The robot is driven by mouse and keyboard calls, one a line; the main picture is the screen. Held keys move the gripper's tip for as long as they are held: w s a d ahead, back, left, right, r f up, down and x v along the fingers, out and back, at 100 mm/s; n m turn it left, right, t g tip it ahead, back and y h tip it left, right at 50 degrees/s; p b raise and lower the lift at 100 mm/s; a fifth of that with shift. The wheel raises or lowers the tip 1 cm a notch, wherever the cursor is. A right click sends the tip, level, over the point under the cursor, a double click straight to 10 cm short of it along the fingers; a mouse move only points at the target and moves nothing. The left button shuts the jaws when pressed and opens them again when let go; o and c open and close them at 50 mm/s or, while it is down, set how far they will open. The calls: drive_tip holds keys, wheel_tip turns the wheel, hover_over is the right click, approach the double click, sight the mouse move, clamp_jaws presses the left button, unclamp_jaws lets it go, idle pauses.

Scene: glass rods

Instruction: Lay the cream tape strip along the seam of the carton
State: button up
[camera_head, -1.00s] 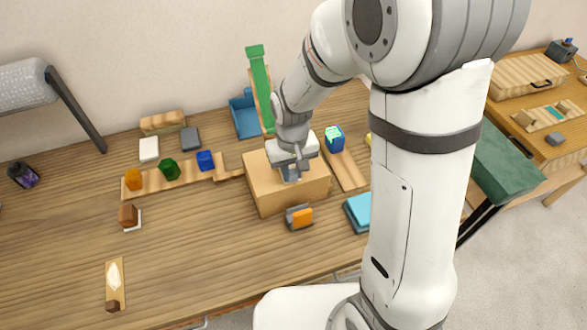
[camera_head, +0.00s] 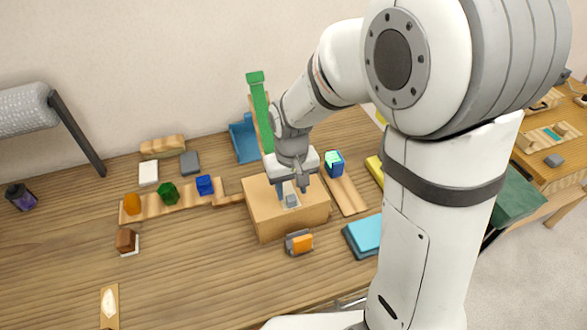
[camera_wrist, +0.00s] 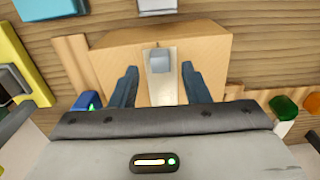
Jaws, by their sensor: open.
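The tan carton (camera_head: 263,210) stands on the table, and its top fills the upper middle of the wrist view (camera_wrist: 110,62). The cream tape strip (camera_wrist: 166,88) lies on the carton top, with a small grey-blue block (camera_wrist: 160,61) at its far end in that view. The block also shows in the head view (camera_head: 291,200). In the wrist view my gripper (camera_wrist: 160,72) hides the strip's near end.
An orange and grey item (camera_head: 299,243) stands in front of the carton. Teal pads (camera_head: 363,236) lie at right front. Coloured blocks (camera_head: 168,192) stand on a board at left.

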wheel_tip(320, 180, up, 9)
drive_tip(key=shift+b, duration=0.3)
drive_tip(key=s+d+r+m+t, duration=0.3)
drive_tip(key=s+d, duration=0.9)
drive_tip(key=s, duration=0.1)
drive_tip(key=shift+d+r, duration=0.35)
drive_tip(key=shift+d, duration=0.05)
